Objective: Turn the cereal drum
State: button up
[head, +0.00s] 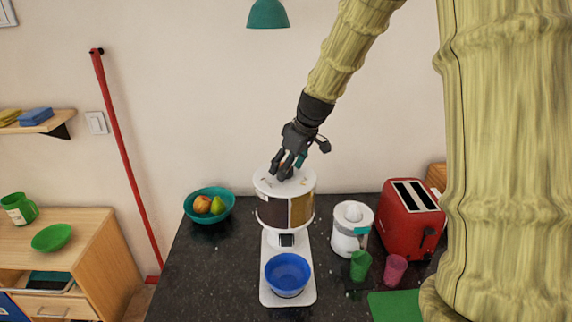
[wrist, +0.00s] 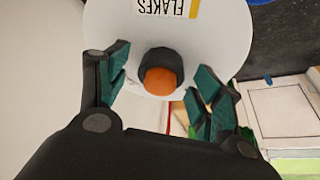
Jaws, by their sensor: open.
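The cereal drum (head: 286,205) is a round dispenser with a white lid and brown and yellowish panels, standing on a white base (head: 267,293). A blue bowl (head: 287,272) sits on the base below it. My gripper (head: 287,170) points down over the lid. In the wrist view the white lid (wrist: 225,32) carries a "FLAKES" label and a black knob with an orange top (wrist: 160,77). My open fingers (wrist: 160,85) stand on either side of the knob, with gaps showing. Whether the fingertips touch the lid cannot be told.
A teal fruit bowl (head: 186,206) stands left of the drum. A white juicer (head: 350,235), a green cup (head: 360,266), a pink cup (head: 395,270) and a red toaster (head: 405,230) stand to the right. The dark counter (head: 205,275) is clear at front left.

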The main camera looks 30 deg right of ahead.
jog(key=shift+w+a+f, duration=0.1)
jog(key=shift+f, duration=0.15)
